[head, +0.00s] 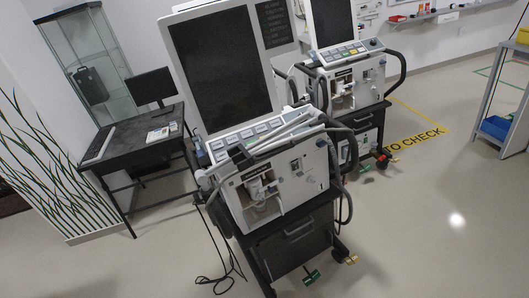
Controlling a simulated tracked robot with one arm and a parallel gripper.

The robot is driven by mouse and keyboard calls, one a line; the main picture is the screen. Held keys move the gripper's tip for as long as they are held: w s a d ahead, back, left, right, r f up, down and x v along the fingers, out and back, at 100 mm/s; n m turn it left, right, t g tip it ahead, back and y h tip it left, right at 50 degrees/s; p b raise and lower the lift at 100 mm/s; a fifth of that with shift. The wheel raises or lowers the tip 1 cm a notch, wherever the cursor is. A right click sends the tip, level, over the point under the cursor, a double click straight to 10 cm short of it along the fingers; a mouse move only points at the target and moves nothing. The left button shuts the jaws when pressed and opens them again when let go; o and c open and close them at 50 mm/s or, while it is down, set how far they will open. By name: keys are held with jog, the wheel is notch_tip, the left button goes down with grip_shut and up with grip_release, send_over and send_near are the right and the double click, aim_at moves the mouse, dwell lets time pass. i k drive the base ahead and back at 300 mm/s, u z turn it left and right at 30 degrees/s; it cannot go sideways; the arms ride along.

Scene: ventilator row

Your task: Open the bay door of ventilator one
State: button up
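Two ventilators on wheeled carts stand in a row, and no readable number tells which is ventilator one. The nearer ventilator (310,183) is at the middle of the head view, with a large dark screen (222,68) above it. Its front has a recessed bay (262,207) at the left with pale parts visible inside. I cannot tell whether this bay has a clear door over it. The farther ventilator (368,83) stands behind to the right, with a similar bay (343,100). My gripper is not in the picture.
A dark desk (135,140) with a monitor (151,86) and a glass cabinet (85,50) stand at left. Hoses hang beside the carts, and a cable (222,275) lies on the floor. Yellow "TO CHECK" floor marking (415,142) is at right. Open floor (440,230) fills the lower right.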

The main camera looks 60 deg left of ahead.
aim_at(282, 262)
jog(key=u, duration=1.4)
jog(key=i, duration=0.65)
jog(key=z, duration=0.1)
jog(key=k, duration=0.6)
jog(key=z, duration=0.75)
jog(key=i, duration=0.55)
jog(key=u, duration=0.55)
